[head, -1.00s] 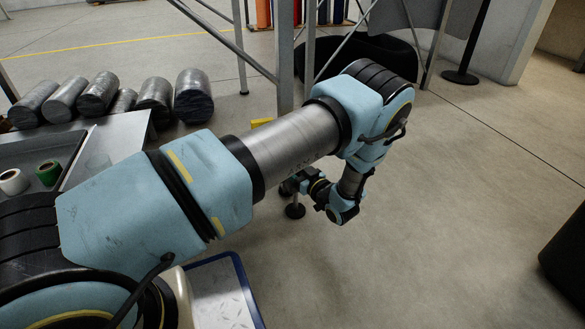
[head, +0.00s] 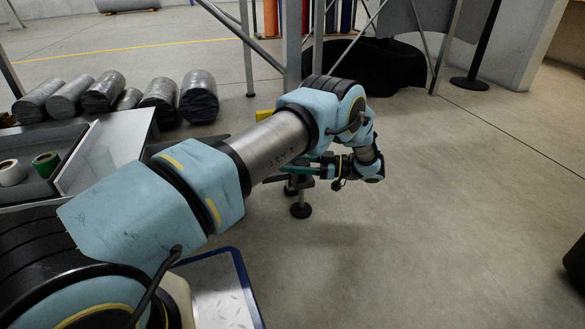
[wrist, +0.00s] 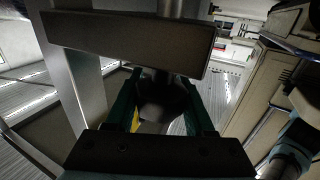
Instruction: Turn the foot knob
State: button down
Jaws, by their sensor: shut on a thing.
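The foot knob (wrist: 165,102) is a dark round part below a dark crossbar. In the wrist view it lies between the two green fingers of my gripper (wrist: 160,88), which is shut on it. In the head view my gripper (head: 300,169) reaches left from my wrist, its green fingers at the upright foot. The foot's round dark pad (head: 300,210) stands on the floor below them. My arm and fingers hide most of the knob in the head view.
The crossbar (wrist: 130,35) runs just beyond the fingers. Metal frame legs (head: 293,65) rise behind my arm.

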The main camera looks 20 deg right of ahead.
jog(key=shift+s+a+f+n+g+y+b, duration=0.15)
jog(key=shift+n+g+y+b, duration=0.2)
jog(key=shift+n+g, duration=0.4)
jog(key=shift+g, duration=0.25)
jog(key=shift+c, duration=1.3)
grip_release()
